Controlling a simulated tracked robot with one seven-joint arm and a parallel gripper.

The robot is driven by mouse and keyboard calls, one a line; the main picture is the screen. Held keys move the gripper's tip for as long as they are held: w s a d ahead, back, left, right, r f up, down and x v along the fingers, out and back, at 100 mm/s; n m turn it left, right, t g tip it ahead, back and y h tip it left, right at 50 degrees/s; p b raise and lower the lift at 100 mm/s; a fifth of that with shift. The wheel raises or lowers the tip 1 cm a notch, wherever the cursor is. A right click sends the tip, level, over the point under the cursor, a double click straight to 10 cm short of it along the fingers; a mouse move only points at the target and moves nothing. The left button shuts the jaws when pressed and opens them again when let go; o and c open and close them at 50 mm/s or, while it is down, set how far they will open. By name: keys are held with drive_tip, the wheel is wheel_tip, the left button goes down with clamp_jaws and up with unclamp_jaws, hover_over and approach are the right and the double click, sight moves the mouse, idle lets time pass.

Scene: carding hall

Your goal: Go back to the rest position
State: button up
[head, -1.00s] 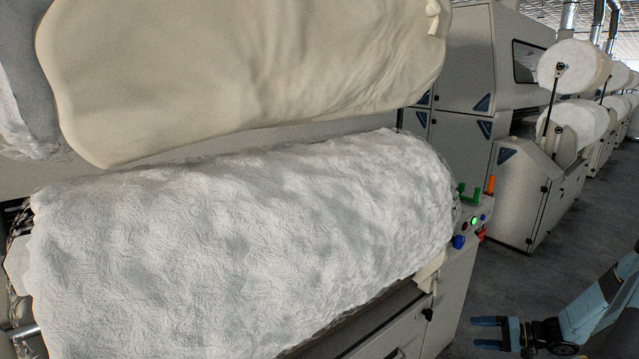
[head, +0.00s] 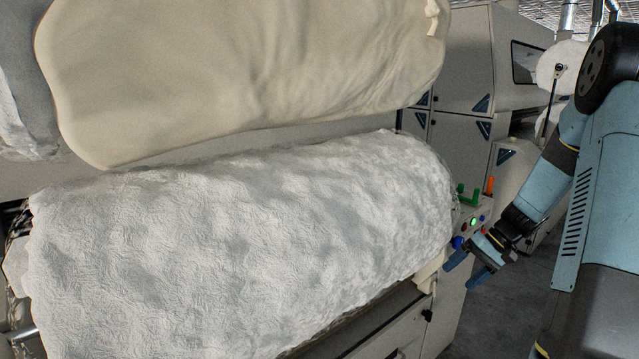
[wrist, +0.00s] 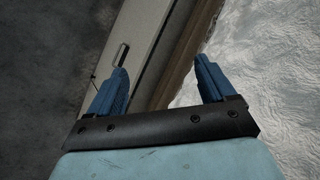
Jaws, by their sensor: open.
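My gripper (head: 468,270) is at the right in the head view, in front of the machine's right end and just below its button panel (head: 474,226). Its two blue fingers are apart with nothing between them. In the wrist view my gripper (wrist: 163,85) is open and empty, with the machine's beige side and the white fibre roll (wrist: 262,62) beyond the fingers. In the head view the large white roll (head: 240,245) lies on the machine, left of my gripper.
A cream roll (head: 240,70) hangs above the white one. The panel carries green, red and blue buttons and an orange piece (head: 490,186). Beige cabinets (head: 465,110) stand behind. Grey floor (head: 505,300) is open at the lower right.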

drive_tip(key=s+a+r+n+t+h, duration=0.1)
drive_tip(key=s+a+r+h, duration=0.2)
drive_tip(key=s+a+r, duration=0.35)
drive_tip(key=s+a+r+h, duration=0.2)
drive_tip(key=s+a+r, duration=0.2)
drive_tip(key=r, duration=0.6)
drive_tip(key=s+a+r+t+h, duration=0.1)
drive_tip(key=s+a+r+t, duration=0.1)
drive_tip(key=s+r, duration=0.2)
drive_tip(key=s+a+r+t+h, duration=0.1)
drive_tip(key=s+r, duration=0.3)
drive_tip(key=s, duration=0.7)
drive_tip(key=shift+a+t+h, duration=0.3)
drive_tip(key=shift+a+t, duration=0.1)
drive_tip(key=shift+t, duration=0.3)
